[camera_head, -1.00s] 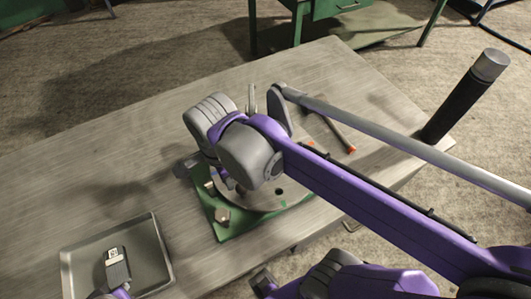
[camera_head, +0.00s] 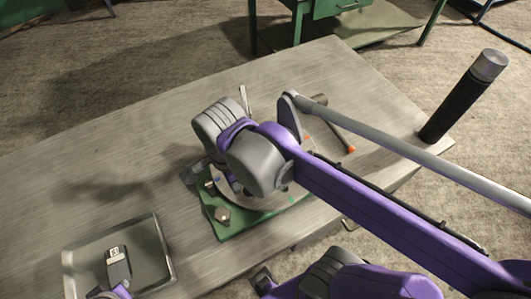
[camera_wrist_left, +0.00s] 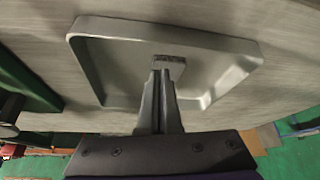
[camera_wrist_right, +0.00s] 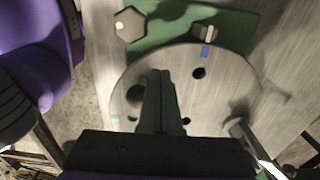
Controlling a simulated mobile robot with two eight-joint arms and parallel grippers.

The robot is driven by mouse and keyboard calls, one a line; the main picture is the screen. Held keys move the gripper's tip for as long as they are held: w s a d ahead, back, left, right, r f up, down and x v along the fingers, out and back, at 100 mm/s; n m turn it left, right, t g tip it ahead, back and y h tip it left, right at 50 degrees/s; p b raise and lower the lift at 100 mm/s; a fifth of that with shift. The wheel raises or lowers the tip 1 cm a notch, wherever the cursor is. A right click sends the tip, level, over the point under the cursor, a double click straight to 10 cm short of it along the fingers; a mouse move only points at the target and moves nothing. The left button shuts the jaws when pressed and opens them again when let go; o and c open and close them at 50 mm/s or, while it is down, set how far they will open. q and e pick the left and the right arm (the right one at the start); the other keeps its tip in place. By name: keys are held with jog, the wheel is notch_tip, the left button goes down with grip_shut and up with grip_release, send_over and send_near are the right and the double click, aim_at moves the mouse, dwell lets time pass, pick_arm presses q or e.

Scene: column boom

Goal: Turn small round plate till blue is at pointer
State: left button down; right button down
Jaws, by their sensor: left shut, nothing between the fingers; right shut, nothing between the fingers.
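The small round plate (camera_wrist_right: 228,92) is a grey metal disc with several dark holes, on a green base (camera_wrist_right: 180,20). In the right wrist view its blue mark (camera_wrist_right: 205,52) lies close to a small metal block, seemingly the pointer (camera_wrist_right: 209,33). A green mark (camera_wrist_right: 115,117) is on its left rim. In the head view my right arm hides much of the plate (camera_head: 262,204). My right gripper (camera_wrist_right: 160,76) is shut over the plate; contact cannot be told. My left gripper (camera_wrist_left: 164,72) is shut above a grey tray, away from the plate.
The shallow tray (camera_head: 166,250) is at the table's front left. A hex knob (camera_head: 222,214) is on the base's corner. A hammer (camera_head: 338,132) lies behind my right arm. A dark cylinder (camera_head: 462,100) stands at the right edge.

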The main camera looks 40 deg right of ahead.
jog(key=shift+w, duration=0.2)
pick_arm(q)
jog(key=shift+f, duration=0.1)
pick_arm(e)
jog(key=shift+w+a, duration=0.15)
jog(key=shift+w, duration=0.2)
